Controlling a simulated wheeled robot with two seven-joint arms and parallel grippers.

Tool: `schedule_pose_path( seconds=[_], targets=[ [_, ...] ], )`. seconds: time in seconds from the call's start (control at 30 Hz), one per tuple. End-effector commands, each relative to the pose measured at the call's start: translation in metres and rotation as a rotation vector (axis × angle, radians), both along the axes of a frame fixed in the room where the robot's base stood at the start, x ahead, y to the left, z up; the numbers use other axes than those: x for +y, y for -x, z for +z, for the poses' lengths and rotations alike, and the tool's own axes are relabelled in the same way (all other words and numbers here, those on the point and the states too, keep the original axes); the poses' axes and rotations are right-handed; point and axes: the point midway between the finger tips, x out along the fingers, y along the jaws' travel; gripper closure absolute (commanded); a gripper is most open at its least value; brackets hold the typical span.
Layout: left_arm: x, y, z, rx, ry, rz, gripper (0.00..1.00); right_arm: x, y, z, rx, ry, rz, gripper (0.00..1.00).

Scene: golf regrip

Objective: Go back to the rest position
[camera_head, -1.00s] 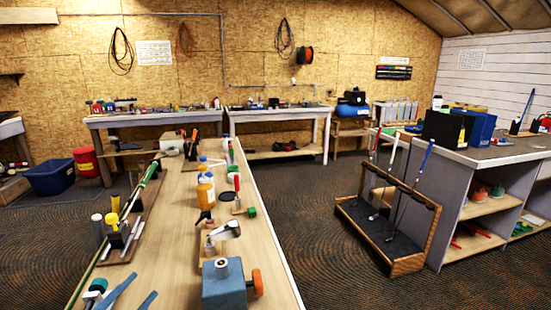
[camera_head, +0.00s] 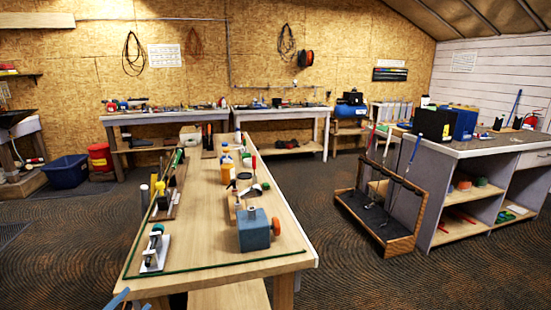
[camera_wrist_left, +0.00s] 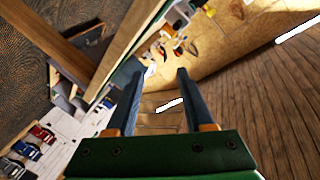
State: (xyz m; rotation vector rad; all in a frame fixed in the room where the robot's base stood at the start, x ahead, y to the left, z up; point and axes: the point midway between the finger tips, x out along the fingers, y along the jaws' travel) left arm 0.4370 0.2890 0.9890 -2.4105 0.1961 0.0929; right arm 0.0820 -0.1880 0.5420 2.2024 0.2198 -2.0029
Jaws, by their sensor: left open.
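My left gripper (camera_head: 130,302) shows only its blue fingertips at the bottom left edge of the head view, in front of the near end of the workbench (camera_head: 210,240). In the left wrist view its two blue fingers (camera_wrist_left: 160,75) are apart with nothing between them. The gripper is open and empty and touches nothing that I can see. My right gripper is in neither view.
A blue-grey block vise (camera_head: 254,230) with an orange knob stands near the bench's front. Bottles (camera_head: 228,168) and small tools stand behind it. A wooden rack (camera_head: 388,232) with golf clubs stands on the floor to the right. Carpet between bench and rack is clear.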

Motion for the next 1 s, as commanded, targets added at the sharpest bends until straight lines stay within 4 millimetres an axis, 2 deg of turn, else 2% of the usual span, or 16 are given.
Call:
schedule_pose_path(
  seconds=[0.17, 0.27, 0.37, 0.47, 0.57, 0.63, 0.7, 0.77, 0.8, 0.9, 1.0],
  targets=[
    [0.02, 0.003, -0.046, 0.094, 0.047, 0.08, 0.47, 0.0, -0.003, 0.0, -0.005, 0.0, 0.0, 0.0],
    [0.032, 0.01, -0.081, 0.167, 0.08, 0.136, 0.47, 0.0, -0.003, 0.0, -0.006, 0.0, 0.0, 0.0],
    [0.042, 0.021, -0.124, 0.255, 0.117, 0.198, 0.47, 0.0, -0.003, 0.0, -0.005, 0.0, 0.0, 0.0],
    [0.048, 0.042, -0.178, 0.372, 0.162, 0.267, 0.47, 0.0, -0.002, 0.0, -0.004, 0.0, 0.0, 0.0],
    [0.045, 0.078, -0.246, 0.53, 0.213, 0.344, 0.47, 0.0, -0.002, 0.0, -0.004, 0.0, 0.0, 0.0],
    [0.033, 0.113, -0.296, 0.658, 0.249, 0.394, 0.47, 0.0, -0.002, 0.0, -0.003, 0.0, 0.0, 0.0],
    [0.016, 0.153, -0.34, 0.789, 0.276, 0.433, 0.47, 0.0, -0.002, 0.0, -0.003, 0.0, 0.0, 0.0],
    [-0.004, 0.191, -0.373, 0.903, 0.294, 0.458, 0.47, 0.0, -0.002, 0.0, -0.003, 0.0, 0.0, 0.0],
    [-0.018, 0.216, -0.391, 0.977, 0.303, 0.469, 0.47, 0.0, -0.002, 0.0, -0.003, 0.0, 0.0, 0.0],
    [-0.053, 0.275, -0.424, 1.143, 0.314, 0.484, 0.47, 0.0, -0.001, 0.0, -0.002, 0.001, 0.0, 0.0],
    [-0.081, 0.32, -0.44, 1.264, 0.311, 0.485, 0.47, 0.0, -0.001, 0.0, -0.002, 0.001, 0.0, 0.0]
  ],
)
